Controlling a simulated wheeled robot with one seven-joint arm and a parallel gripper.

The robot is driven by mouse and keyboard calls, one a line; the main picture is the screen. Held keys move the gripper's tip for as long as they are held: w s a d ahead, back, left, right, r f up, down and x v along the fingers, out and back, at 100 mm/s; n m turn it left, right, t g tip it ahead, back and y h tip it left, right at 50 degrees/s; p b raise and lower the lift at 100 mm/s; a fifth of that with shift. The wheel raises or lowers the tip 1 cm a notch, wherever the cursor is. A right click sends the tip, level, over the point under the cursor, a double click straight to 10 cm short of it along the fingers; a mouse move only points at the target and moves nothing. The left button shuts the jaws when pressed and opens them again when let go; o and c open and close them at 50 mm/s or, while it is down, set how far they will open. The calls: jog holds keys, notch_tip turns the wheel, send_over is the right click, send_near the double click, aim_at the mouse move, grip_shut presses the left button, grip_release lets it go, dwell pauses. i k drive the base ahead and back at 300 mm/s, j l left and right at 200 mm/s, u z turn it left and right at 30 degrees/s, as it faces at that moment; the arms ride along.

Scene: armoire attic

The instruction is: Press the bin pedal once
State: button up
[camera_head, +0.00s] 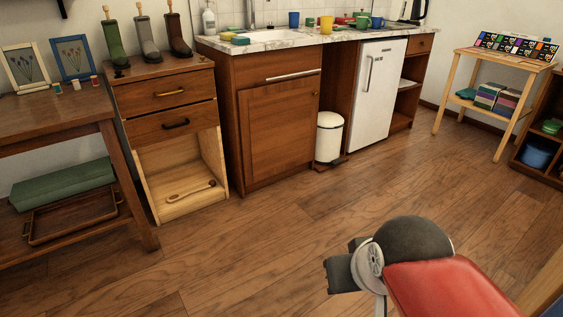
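The bin (329,139) is a white, upright cylinder with a rounded lid that looks shut. It stands on the floor between the wooden sink cabinet and the white fridge. Its pedal (327,166) is a small dark piece at the front of the base, low to the floor. My arm reaches in from the lower right with a red link and a dark rounded joint. A dark block at its end, probably my gripper (341,275), is over the open floor, well in front of and apart from the bin. Its fingers cannot be made out.
The sink cabinet (280,135) stands left of the bin and the fridge (377,92) right of it, leaving a narrow gap. A drawer unit (172,130) and a table (60,118) are at the left. The wooden floor (270,225) before the bin is clear.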

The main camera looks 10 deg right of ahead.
aim_at(335, 161)
jog(key=i+z, duration=0.3)
jog(key=i, duration=0.2)
jog(key=i+j+z, duration=0.3)
jog(key=i, duration=0.2)
jog(key=l, duration=0.1)
